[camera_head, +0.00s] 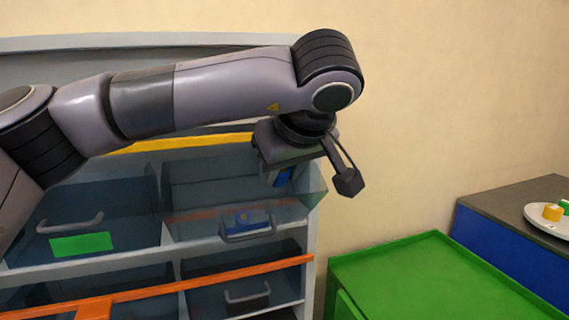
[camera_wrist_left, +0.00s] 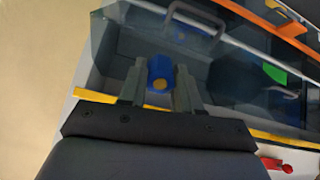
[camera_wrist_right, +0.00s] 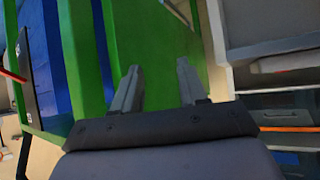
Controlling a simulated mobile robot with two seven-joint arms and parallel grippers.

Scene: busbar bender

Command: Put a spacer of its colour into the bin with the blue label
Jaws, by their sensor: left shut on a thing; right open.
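My left gripper (camera_wrist_left: 159,78) is shut on a blue spacer (camera_wrist_left: 160,68), which shows a yellow-orange round spot near its lower end. In the head view the blue spacer (camera_head: 284,177) hangs under the wrist, above and right of a bin with a handle (camera_head: 247,234). A blue patch (camera_head: 239,221) shows at that bin's front; I cannot tell whether it is all label. The left wrist view shows the same blue patch (camera_wrist_left: 182,35) beyond the spacer, by the handle. My right gripper (camera_wrist_right: 160,88) is open and empty in the right wrist view, away from the bins.
A bin with a green label (camera_head: 82,245) is left of the blue-patched bin. Yellow (camera_head: 180,142) and orange (camera_head: 200,279) rails run along the rack. A green cabinet (camera_head: 430,280) stands right; beyond it a white plate (camera_head: 545,222) with yellow and green pieces lies on a dark-topped bench.

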